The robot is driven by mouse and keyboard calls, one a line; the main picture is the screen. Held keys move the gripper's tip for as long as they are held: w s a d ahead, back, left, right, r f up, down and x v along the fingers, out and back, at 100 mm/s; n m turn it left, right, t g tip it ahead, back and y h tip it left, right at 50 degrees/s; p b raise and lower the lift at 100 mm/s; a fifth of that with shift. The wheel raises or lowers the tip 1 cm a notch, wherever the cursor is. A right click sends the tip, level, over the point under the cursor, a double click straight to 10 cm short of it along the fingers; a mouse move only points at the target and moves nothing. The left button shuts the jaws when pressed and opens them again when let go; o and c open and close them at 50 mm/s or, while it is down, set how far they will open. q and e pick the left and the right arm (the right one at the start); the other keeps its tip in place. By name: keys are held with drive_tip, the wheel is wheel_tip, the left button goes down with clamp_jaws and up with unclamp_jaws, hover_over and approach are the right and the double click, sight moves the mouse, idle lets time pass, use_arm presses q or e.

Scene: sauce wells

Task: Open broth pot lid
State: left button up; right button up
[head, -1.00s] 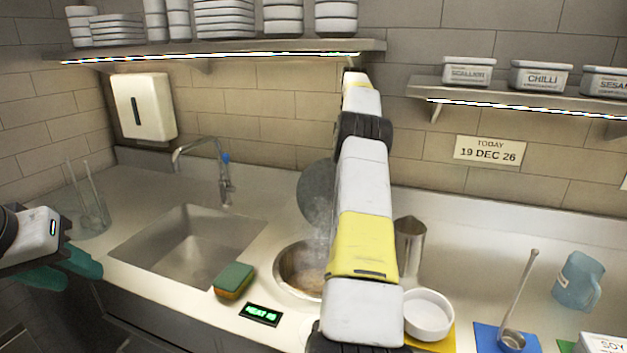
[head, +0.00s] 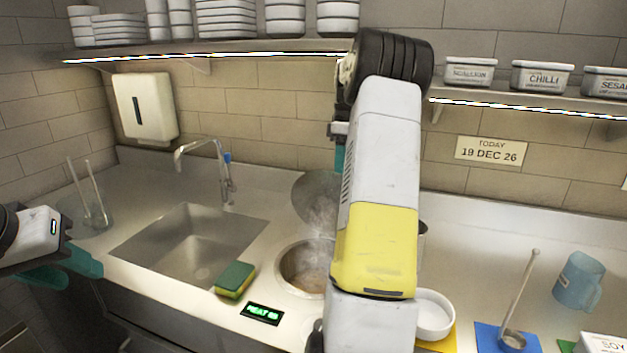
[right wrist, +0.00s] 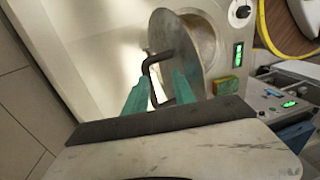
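The broth pot (head: 303,268) is a round metal well in the counter, uncovered, with steam rising from brown broth. Its round grey lid (head: 312,197) stands raised at the pot's back edge, partly behind my right arm. In the right wrist view the lid (right wrist: 172,38) has a dark bent handle (right wrist: 147,68). My right gripper (right wrist: 160,77) is open, its teal fingers apart, with the handle showing between them; I cannot tell if they touch. In the head view it is mostly hidden by my arm. My left gripper (head: 68,268) is open and empty at the left edge.
A sink (head: 190,245) with a tap (head: 222,170) lies left of the pot. A green-yellow sponge (head: 235,280) and a green-lit display (head: 262,313) sit in front. A white bowl (head: 433,315), ladle (head: 515,315) and blue jug (head: 578,282) are right. Shelves (head: 230,46) hang above.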

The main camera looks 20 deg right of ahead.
drive_tip(key=shift+g, duration=0.3)
drive_tip(key=s, duration=0.1)
drive_tip(key=s+a, duration=0.1)
drive_tip(key=s, duration=0.1)
drive_tip(key=s+a+f, duration=0.1)
drive_tip(key=s, duration=0.1)
drive_tip(key=shift+s+a+r, duration=0.1)
drive_tip(key=shift+s+a, duration=0.1)
drive_tip(key=shift+a, duration=0.1)
